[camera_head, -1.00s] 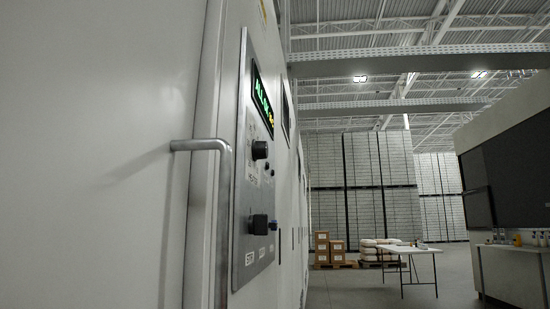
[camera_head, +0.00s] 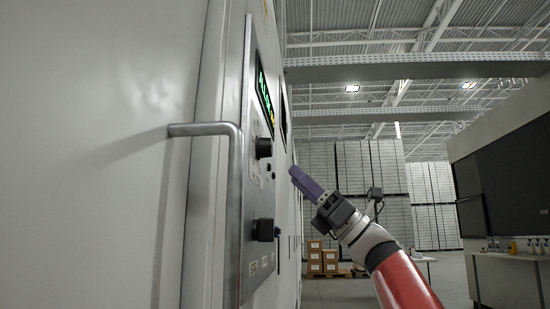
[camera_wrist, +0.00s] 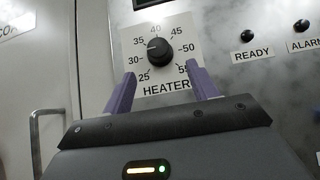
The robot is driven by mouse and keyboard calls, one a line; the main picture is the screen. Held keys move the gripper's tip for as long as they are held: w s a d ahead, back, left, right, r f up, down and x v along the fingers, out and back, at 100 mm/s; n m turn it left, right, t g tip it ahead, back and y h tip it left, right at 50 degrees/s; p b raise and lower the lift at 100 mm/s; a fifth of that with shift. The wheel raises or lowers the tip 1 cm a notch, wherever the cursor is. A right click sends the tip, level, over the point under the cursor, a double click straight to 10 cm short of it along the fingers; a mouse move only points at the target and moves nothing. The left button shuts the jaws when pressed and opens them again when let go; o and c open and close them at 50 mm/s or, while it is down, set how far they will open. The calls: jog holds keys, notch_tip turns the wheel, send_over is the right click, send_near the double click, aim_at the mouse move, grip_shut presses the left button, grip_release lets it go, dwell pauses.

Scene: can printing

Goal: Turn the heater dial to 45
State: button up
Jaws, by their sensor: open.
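The heater dial (camera_wrist: 158,51) is a round black knob on a white label in the wrist view. The label's numbers run from 25 at lower left, over 40 at the top, to 55 at lower right. A faint light mark on the knob seems to point to the upper left, but its exact reading is hard to tell. In the head view the dial (camera_head: 264,148) sticks out from the panel. My gripper (camera_wrist: 161,69) is open, its purple fingers apart below and to either side of the dial. In the head view my gripper (camera_head: 293,175) stands right of the panel, apart from the dial.
The grey metal panel (camera_wrist: 245,80) carries a READY lamp (camera_wrist: 247,36) and an ALARM lamp (camera_wrist: 301,26) right of the dial. A second black knob (camera_head: 263,230) sits lower on the panel. A metal door handle (camera_head: 235,200) juts out at its left.

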aim_at(272, 154)
jog(key=p+x, duration=0.3)
jog(key=x, duration=0.4)
jog(key=shift+a+r, duration=0.2)
jog(key=shift+a, duration=0.05)
jog(key=c, duration=1)
jog(key=shift+s+m+t, duration=0.1)
jog(key=shift+m+t, duration=0.3)
jog(key=shift+m, duration=0.1)
